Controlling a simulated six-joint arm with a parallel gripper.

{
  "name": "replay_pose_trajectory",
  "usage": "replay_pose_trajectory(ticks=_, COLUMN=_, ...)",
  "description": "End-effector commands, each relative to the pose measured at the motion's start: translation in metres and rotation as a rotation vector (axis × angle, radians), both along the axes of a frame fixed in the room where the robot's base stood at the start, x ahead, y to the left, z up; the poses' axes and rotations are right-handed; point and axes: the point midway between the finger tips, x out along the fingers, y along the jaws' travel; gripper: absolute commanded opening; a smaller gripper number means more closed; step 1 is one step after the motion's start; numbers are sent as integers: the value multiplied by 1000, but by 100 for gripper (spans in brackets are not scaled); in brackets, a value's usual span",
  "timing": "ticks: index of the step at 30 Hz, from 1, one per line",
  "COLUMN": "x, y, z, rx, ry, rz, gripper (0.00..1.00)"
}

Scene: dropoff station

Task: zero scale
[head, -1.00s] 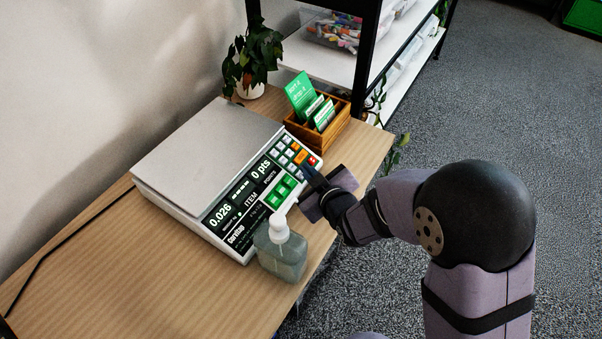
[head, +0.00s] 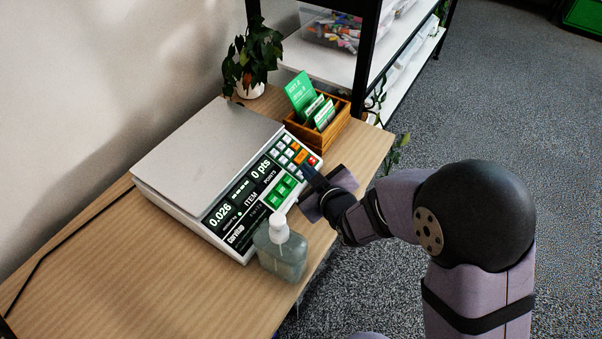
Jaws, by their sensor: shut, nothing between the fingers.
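The scale (head: 205,150) stands on the wooden table, its flat grey plate bare. Its dark front panel (head: 240,213) reads 0.026 at the left and 0 pts at the right. The keypad (head: 291,155) has white, orange and red keys, with green keys (head: 281,190) below them. My gripper (head: 308,172) is shut and empty, its tip at the right edge of the panel by the keys. I cannot tell whether it touches a key.
A pump bottle (head: 281,252) stands close in front of the scale, left of my gripper. A wooden card box (head: 333,133) and a potted plant (head: 252,60) stand behind. The table (head: 130,265) is clear at the front left. A shelf (head: 340,65) stands beyond.

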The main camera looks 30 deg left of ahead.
Motion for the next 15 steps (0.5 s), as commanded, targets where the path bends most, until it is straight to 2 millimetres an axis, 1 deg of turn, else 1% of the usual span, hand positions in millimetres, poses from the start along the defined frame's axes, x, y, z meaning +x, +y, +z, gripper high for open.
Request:
replay_pose_trajectory(ticks=6, x=0, y=3, z=-7, rx=1, ry=0, rz=0, gripper=0)
replay_pose_trajectory(ticks=15, x=0, y=3, z=-7, rx=0, ry=0, rz=0, gripper=0)
